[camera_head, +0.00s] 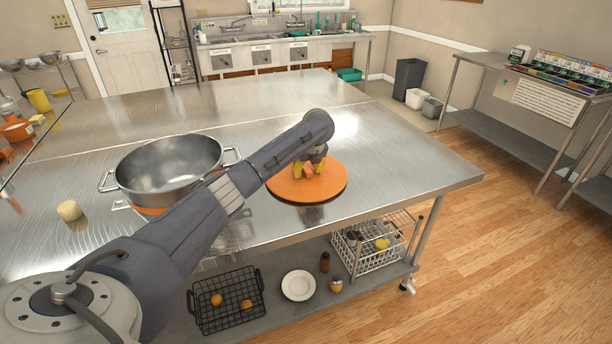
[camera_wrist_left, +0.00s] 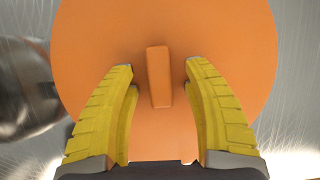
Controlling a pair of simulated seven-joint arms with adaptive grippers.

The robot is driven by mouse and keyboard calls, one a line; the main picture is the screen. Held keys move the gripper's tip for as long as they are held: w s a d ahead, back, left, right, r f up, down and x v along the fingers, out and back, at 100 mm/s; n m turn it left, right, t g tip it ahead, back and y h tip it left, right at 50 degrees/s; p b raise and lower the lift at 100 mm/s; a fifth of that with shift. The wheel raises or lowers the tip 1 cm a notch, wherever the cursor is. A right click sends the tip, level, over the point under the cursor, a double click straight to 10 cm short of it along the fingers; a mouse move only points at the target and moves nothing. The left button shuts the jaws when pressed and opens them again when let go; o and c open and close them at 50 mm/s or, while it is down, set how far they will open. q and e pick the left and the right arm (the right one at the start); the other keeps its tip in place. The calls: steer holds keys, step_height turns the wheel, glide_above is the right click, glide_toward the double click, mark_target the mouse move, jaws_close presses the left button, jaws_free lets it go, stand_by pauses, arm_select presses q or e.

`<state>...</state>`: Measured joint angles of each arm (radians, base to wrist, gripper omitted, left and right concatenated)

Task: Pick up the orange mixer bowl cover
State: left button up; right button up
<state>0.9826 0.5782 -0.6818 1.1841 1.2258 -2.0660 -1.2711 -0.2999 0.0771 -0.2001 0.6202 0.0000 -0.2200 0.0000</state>
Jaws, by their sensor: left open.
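The orange mixer bowl cover (camera_head: 327,184) lies flat on the steel table, right of the large metal bowl. In the left wrist view the cover (camera_wrist_left: 107,37) fills most of the picture, with its raised orange handle (camera_wrist_left: 159,76) in the middle. My left gripper (camera_head: 308,173) is over the cover, pointing down. In the left wrist view its yellow fingers (camera_wrist_left: 159,74) are open, one on each side of the handle, with gaps between them and it. My arm hides part of the table. My right gripper is not in view.
The metal bowl (camera_head: 170,165) with side handles stands left of the cover. A small pale round item (camera_head: 69,210) sits farther left. The steel table (camera_head: 400,150) is clear right of the cover. A shelf below holds a black basket (camera_head: 226,303) and a white plate (camera_head: 298,285).

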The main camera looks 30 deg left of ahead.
mark_target(307, 168)
arm_select(q)
jaws_close()
steer(key=shift+r, duration=0.1)
stand_by(0.4)
step_height(307, 168, up, 20)
stand_by(0.7)
steer(key=c, duration=0.7)
jaws_free()
jaws_close()
